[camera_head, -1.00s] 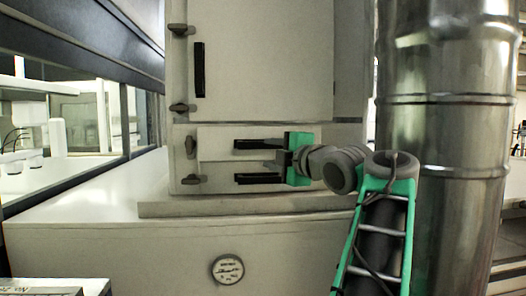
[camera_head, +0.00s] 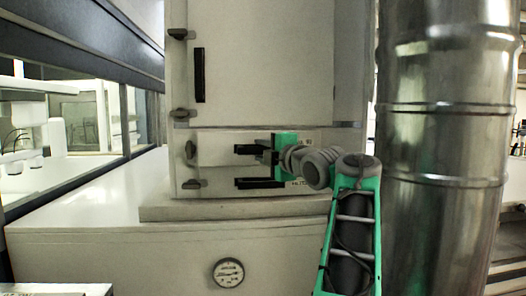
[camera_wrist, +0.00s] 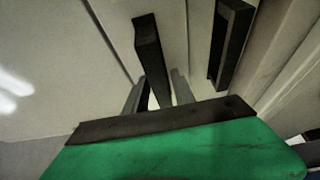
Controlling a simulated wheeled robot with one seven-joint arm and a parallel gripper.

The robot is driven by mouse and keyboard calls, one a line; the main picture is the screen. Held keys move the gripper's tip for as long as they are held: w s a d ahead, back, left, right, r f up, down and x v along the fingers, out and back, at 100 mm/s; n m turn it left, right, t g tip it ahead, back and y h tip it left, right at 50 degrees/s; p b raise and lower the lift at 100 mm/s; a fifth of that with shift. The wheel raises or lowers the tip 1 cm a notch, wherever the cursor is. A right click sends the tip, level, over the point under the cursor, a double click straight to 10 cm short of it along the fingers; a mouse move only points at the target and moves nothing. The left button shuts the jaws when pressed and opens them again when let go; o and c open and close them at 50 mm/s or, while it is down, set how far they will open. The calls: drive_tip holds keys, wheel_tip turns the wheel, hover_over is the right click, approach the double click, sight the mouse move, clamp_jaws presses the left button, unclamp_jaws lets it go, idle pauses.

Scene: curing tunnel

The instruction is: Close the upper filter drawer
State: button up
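The upper filter drawer (camera_head: 222,150) is the upper of two drawer fronts low on the pale cabinet, with a black bar handle (camera_head: 247,149). How far it stands out is hard to judge from the head view. My gripper (camera_head: 267,156) is at the right part of this handle, its green palm facing the drawer. In the wrist view the fingers (camera_wrist: 157,92) lie either side of the black bar (camera_wrist: 150,45), with a small gap visible on the left. The palm edge hides the bar's near end.
The lower drawer's black handle (camera_head: 258,183) is close below my gripper; it also shows in the wrist view (camera_wrist: 230,42). Dark latches (camera_head: 191,150) sit on the cabinet's left edge. A thick metal duct (camera_head: 445,120) stands close to the right of my arm.

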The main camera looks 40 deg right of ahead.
clamp_jaws()
idle(1.1)
